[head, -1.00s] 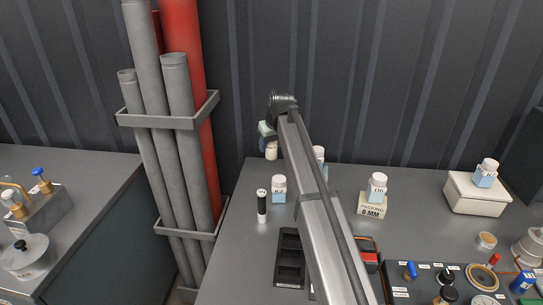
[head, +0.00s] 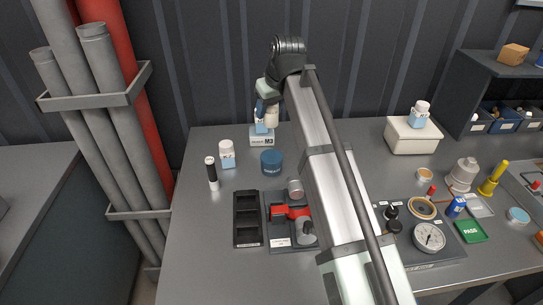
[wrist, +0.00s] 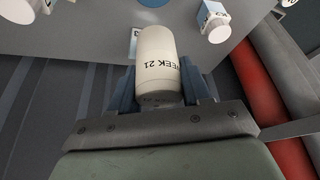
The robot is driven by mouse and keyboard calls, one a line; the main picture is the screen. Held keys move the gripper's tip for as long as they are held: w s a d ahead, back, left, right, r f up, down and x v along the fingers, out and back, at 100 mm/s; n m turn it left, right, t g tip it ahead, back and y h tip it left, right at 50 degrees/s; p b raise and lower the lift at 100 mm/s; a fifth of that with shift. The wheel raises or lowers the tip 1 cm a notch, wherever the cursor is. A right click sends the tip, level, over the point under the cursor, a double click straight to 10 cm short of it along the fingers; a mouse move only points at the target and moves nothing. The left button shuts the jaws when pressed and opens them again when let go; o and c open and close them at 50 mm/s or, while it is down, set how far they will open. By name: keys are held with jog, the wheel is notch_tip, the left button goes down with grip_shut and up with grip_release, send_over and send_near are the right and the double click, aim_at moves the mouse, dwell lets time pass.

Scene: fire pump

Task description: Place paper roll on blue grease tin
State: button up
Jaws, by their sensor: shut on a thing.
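The paper roll is a cream cylinder marked "WEEK 21" (wrist: 160,62). My gripper (wrist: 165,90) is shut on it, with one jaw on each side. The blue grease tin (head: 271,162) stands on the bench nearer the camera, apart from the roll. In the wrist view a blue round edge (wrist: 153,2), probably the tin, shows at the top.
A black tray (head: 247,220) lies in front. My arm hides part of the bench.

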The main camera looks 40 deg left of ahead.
jog(key=shift+s+d+f, duration=0.4)
jog(key=shift+s+d, duration=0.1)
jog(key=shift+f, duration=0.4)
send_over(270, 154)
jog(key=shift+s+f, duration=0.1)
jog(key=shift+f, duration=4.4)
jog(key=shift+f, duration=0.1)
jog(key=o, duration=1.1)
jog(key=shift+c, duration=0.2)
jog(key=v, duration=1.2)
jog(key=shift+d, duration=0.1)
